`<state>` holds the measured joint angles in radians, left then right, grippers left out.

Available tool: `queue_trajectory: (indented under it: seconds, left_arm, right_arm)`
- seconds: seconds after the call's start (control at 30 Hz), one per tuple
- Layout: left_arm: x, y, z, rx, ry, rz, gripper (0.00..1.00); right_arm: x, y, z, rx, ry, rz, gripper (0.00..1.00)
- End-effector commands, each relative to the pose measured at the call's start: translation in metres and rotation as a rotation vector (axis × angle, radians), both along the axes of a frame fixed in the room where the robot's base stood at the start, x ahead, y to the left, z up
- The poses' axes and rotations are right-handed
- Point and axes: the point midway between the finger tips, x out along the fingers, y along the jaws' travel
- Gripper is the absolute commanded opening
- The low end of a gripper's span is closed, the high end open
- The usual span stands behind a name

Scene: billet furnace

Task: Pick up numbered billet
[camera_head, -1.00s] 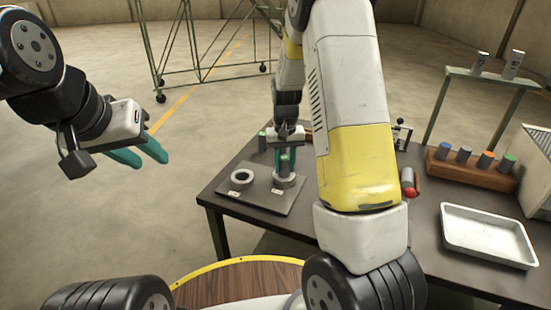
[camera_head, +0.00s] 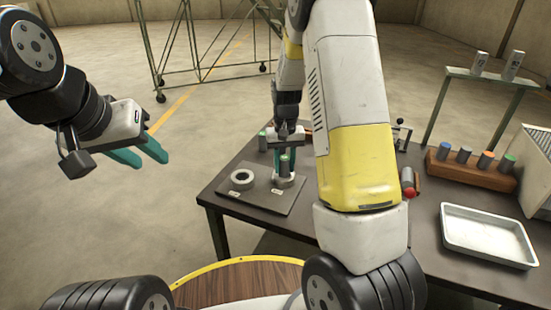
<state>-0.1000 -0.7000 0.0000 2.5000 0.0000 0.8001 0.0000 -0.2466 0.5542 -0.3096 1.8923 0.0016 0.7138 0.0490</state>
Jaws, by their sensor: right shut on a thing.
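My right gripper (camera_head: 285,160) is over the dark table, shut on a grey billet (camera_head: 284,167) with a green top. The billet is upright at a grey ring holder (camera_head: 283,181) on a flat plate; I cannot tell whether its lower end is inside the ring. A second grey ring (camera_head: 242,179) beside it to the left is empty.
A brown rack (camera_head: 470,172) holds several billets with coloured tops. A white tray (camera_head: 487,234) lies at the table's right. Two numbered billets (camera_head: 512,65) stand on a raised green shelf (camera_head: 490,76). A red-ended item (camera_head: 409,191) lies beside my right arm.

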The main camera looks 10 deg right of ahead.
Motion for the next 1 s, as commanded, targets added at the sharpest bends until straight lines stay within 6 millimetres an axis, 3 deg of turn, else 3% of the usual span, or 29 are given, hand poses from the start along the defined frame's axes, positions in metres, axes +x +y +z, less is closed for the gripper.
queue_trajectory:
  seconds: [0.37,0.67,1.0]
  left_arm:
    - [0.0,0.0,0.0,0.0,0.0,0.0,0.36]
    - [0.0,0.0,0.0,0.0,0.0,0.0,0.36]
    - [0.0,0.0,0.0,0.0,0.0,0.0,0.36]
  right_arm:
    - [0.001,0.0,0.007,0.001,-0.004,0.0,0.0]
    - [0.0,0.002,0.039,0.001,-0.004,0.001,0.0]
    - [-0.056,0.04,0.043,0.002,-0.002,0.005,0.0]
